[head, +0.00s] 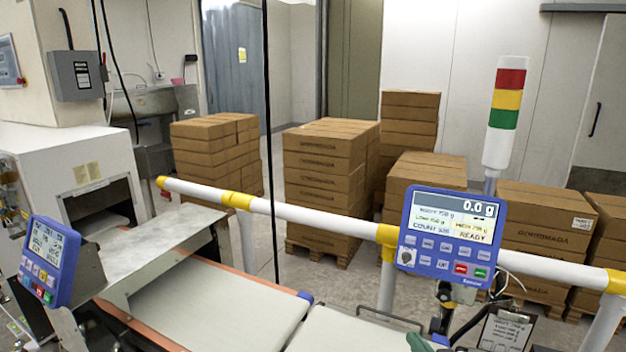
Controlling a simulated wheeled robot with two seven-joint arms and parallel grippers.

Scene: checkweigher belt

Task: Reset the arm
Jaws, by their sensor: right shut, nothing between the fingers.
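My left gripper is not in view. The blue checkweigher display (453,236) stands just above the right gripper and reads 0.0 g and READY. The conveyor belt (215,305) runs across the lower left, and no package shows on its visible part.
A white and yellow guard rail (310,218) crosses behind the belt. A second blue panel (47,262) stands at the left. A clipboard (505,330) hangs at the lower right. Stacked cartons (322,165) on pallets and a signal tower (507,105) stand beyond the rail.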

